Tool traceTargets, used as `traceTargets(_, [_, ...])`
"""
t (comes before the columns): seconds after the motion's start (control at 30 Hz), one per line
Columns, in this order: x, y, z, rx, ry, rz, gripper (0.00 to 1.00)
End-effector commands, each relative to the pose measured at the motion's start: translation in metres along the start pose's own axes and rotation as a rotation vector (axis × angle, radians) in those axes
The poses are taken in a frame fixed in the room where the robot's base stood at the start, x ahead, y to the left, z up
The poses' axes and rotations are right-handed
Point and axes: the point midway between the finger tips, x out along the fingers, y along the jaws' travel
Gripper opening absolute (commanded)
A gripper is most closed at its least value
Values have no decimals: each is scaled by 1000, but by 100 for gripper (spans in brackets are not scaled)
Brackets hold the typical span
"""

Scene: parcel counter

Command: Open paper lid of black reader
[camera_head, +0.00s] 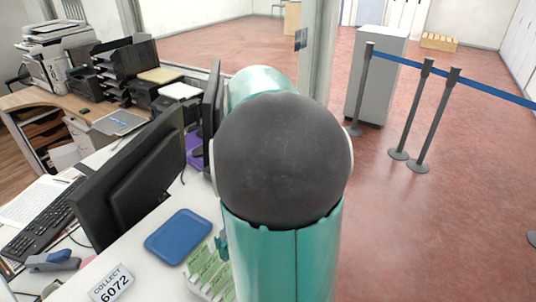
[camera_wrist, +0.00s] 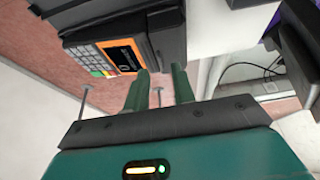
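The black reader (camera_wrist: 86,56) is in the upper left of the wrist view, tilted in the picture. It has a keypad with several coloured keys and an orange screen. A dark block at its right end (camera_wrist: 166,32) may be the paper lid, but I cannot tell where the lid's edge lies. My gripper (camera_wrist: 161,78) is open, with two green fingers apart and nothing seen between them. The fingertips are just below the dark block in the picture; I cannot tell whether they touch it. In the head view my arm fills the middle and the reader is not visible.
In the head view, a black monitor (camera_head: 130,185), a blue tray (camera_head: 178,236) and a "COLLECT 6072" sign (camera_head: 111,284) are on the white counter left of my arm. Belt posts (camera_head: 436,120) and a grey cabinet (camera_head: 376,75) stand on the red floor at right.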

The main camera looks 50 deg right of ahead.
Motion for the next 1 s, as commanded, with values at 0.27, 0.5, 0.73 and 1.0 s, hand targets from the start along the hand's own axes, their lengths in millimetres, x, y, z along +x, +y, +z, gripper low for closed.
traceTargets(0.27, [24, -3, 0, -2, 1, -2, 25])
traceTargets(0.5, [25, -3, 0, -2, 1, -2, 25])
traceTargets(0.73, [25, -3, 0, -2, 1, -2, 0])
traceTargets(1.0, [24, -4, -1, -9, 1, 13, 0])
